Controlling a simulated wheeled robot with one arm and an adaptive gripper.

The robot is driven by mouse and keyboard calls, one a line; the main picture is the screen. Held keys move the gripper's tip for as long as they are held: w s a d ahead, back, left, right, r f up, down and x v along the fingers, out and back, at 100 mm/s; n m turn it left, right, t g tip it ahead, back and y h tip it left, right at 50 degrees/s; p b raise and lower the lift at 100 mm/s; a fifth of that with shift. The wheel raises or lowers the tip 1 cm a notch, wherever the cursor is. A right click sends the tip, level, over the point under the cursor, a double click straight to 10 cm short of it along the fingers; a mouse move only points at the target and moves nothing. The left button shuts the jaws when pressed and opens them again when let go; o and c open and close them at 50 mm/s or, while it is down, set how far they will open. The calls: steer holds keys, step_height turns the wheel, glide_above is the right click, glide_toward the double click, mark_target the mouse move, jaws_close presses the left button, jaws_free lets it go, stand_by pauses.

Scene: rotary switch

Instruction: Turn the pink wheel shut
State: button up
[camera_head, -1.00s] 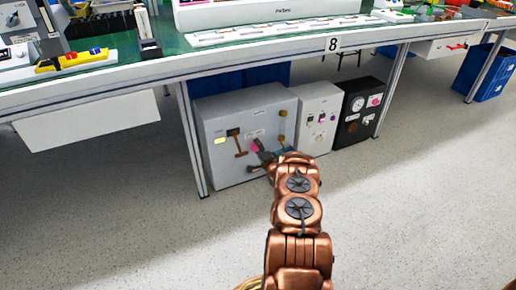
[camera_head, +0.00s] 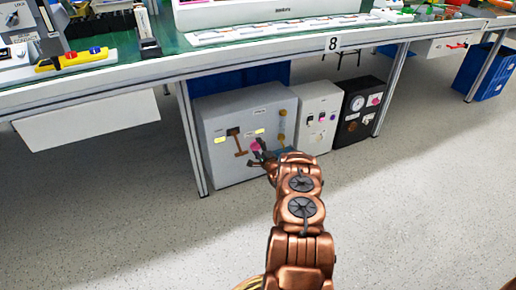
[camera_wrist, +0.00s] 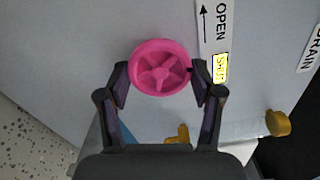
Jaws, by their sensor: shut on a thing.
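The pink wheel (camera_wrist: 160,67) is a small spoked handwheel on the front of a grey cabinet (camera_head: 225,165). In the wrist view it sits between the two dark fingers of my gripper (camera_wrist: 158,78), which are shut on its rim from both sides. A label beside it reads OPEN (camera_wrist: 221,22) with an arrow, and a yellow label (camera_wrist: 221,68) below appears to read SHUT. In the head view the pink wheel (camera_head: 255,146) shows just past my gripper (camera_head: 261,154), partly hidden by it.
Brass knobs (camera_wrist: 278,123) and a brown lever (camera_head: 237,142) are on the same cabinet face. A light grey box (camera_head: 319,117) and a black box (camera_head: 358,110) stand to its right. The workbench (camera_head: 331,44) overhangs them. The floor in front is clear.

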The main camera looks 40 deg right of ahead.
steer(key=o, duration=1.1)
steer(key=shift+v, duration=6)
steer(key=shift+w+r, duration=0.1)
